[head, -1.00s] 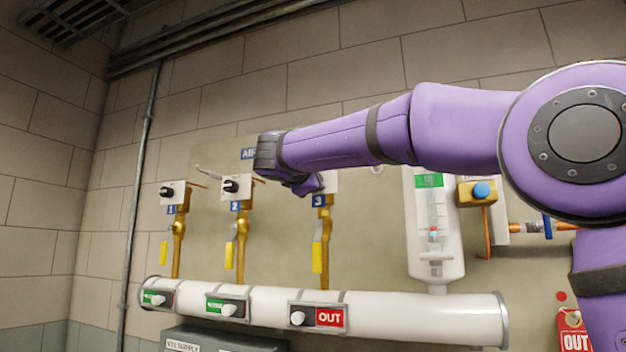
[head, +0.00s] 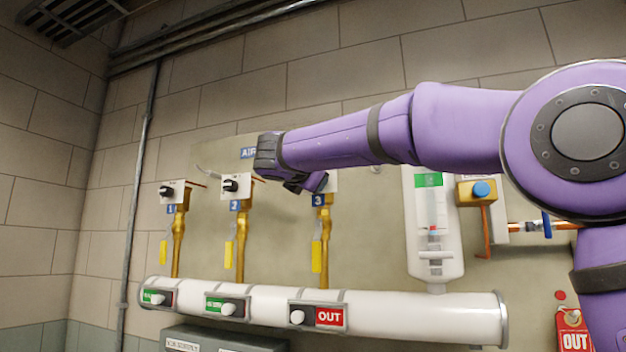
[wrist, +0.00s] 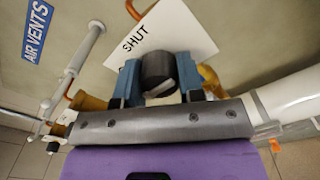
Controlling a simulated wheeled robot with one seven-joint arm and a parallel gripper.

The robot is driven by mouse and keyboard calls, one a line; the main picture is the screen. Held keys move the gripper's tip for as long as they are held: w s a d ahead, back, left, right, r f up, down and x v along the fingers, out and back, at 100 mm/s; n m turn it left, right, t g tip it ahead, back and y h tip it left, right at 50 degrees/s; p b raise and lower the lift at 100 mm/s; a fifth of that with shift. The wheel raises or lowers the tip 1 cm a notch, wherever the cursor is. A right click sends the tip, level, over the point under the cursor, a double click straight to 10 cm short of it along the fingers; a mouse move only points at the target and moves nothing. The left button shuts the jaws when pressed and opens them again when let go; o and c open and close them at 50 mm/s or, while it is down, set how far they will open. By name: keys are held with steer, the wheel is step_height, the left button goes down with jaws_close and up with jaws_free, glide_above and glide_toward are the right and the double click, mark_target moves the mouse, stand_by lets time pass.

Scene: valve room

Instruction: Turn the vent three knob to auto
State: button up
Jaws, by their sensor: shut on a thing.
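The vent three knob (wrist: 158,70) is dark and round, on a white plate (wrist: 185,28) whose visible word is "SHUT". My gripper (wrist: 157,78) is shut on the knob, with one blue finger on each side of it. A pale face shows at the knob's lower edge, but I cannot tell which way its pointer is set. No "auto" mark is visible. In the head view the plate (head: 333,183) of vent three is mostly behind my gripper (head: 314,184), and the knob is hidden. The blue label "3" (head: 318,200) shows just below.
Vents one (head: 167,190) and two (head: 232,186) have similar knobs to the left. Brass valves drop to a white pipe (head: 400,310) with a red "OUT" sign (head: 329,317). A clear gauge (head: 432,215) and blue button (head: 481,190) are at right.

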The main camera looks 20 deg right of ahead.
steer(key=shift+f, duration=0.15)
steer(key=o, duration=0.9)
steer(key=shift+a, duration=0.1)
steer(key=v, duration=1)
steer(key=shift+s+a, duration=0.15)
steer(key=shift+s, duration=0.15)
